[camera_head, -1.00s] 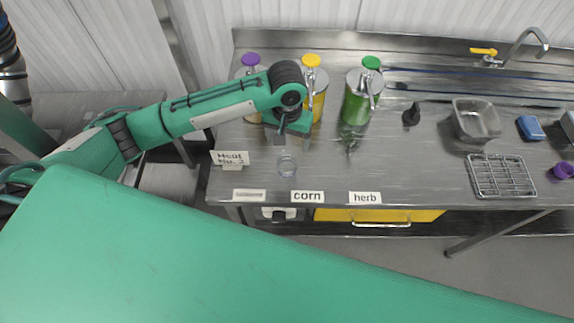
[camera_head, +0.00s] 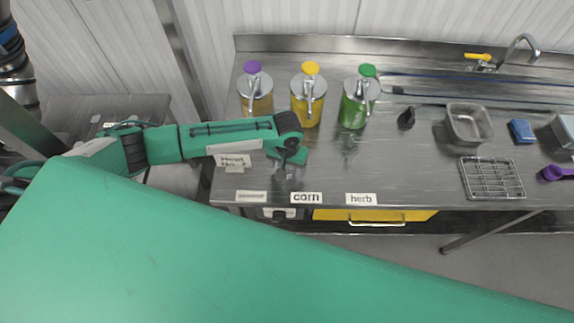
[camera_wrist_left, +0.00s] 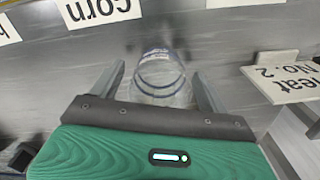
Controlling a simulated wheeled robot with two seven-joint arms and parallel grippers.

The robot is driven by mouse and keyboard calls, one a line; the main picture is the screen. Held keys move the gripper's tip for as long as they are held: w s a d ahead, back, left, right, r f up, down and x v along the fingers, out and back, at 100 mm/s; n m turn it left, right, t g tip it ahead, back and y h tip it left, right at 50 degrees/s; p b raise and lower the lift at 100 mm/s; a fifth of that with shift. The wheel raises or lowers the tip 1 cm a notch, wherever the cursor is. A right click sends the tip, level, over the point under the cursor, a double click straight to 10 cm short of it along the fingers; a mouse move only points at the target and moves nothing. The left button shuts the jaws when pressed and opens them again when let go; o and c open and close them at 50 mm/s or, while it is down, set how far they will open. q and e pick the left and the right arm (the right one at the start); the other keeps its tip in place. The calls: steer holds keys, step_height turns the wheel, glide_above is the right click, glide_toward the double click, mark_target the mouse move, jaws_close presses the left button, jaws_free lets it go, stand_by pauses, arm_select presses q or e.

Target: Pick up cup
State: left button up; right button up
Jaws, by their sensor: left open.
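A clear cup (camera_wrist_left: 162,76) stands on the steel counter, seen in the left wrist view between the two fingers of my left gripper (camera_wrist_left: 158,80). The fingers are open, one on each side of the cup, with small gaps; whether either touches it I cannot tell. In the head view my left gripper (camera_head: 287,165) is low over the counter's front part, behind the corn label, and mostly hides the cup. My right gripper is not in view.
Purple-, yellow- (camera_head: 308,95) and green-topped (camera_head: 359,98) pump dispensers stand behind the gripper. The corn label (camera_head: 305,198) and herb label (camera_head: 361,199) line the front edge. A wire rack (camera_head: 492,178) lies right.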

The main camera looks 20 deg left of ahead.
arm_select(q)
steer(key=shift+f, duration=0.9)
steer(key=c, duration=1.1)
steer(key=shift+o, duration=0.2)
steer(key=shift+r, duration=0.1)
